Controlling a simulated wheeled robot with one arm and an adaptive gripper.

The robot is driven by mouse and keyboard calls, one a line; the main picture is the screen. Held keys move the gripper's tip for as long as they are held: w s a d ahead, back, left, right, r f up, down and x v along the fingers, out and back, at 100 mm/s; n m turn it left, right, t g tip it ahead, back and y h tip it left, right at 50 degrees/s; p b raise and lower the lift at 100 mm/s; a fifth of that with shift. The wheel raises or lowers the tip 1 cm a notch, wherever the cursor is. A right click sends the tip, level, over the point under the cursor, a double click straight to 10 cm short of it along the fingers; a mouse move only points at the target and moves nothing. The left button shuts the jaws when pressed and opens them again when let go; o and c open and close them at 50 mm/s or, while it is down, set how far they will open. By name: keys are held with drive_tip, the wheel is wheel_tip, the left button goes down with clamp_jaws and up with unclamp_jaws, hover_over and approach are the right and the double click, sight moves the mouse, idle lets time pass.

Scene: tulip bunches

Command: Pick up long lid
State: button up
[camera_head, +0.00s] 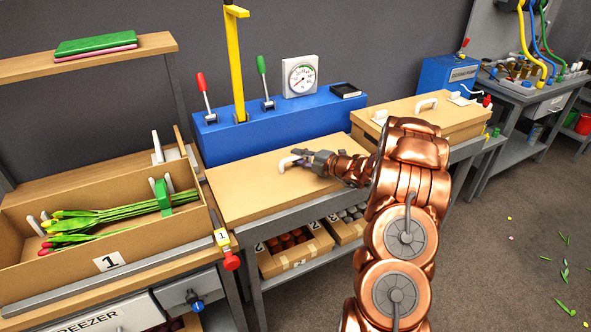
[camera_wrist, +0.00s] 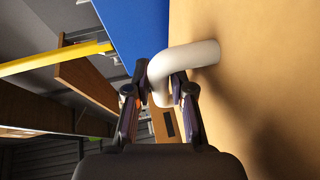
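A long, flat tan lid (camera_head: 250,190) lies level on the middle bench in the head view. It fills the right side of the wrist view (camera_wrist: 250,80). A white curved handle (camera_wrist: 195,58) rises from it, and its end shows in the head view (camera_head: 288,162). My gripper (camera_head: 300,160) is low over the lid at this handle. In the wrist view my gripper's two fingertips (camera_wrist: 163,88) sit on either side of the handle and appear closed against it. The far side of the handle is hidden.
A blue console (camera_head: 270,125) with levers, a yellow post and a gauge stands behind the lid. To the left is an open box (camera_head: 125,245) with tulips. To the right is another tan lid (camera_head: 400,108) with a white handle.

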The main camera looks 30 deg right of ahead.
clamp_jaws()
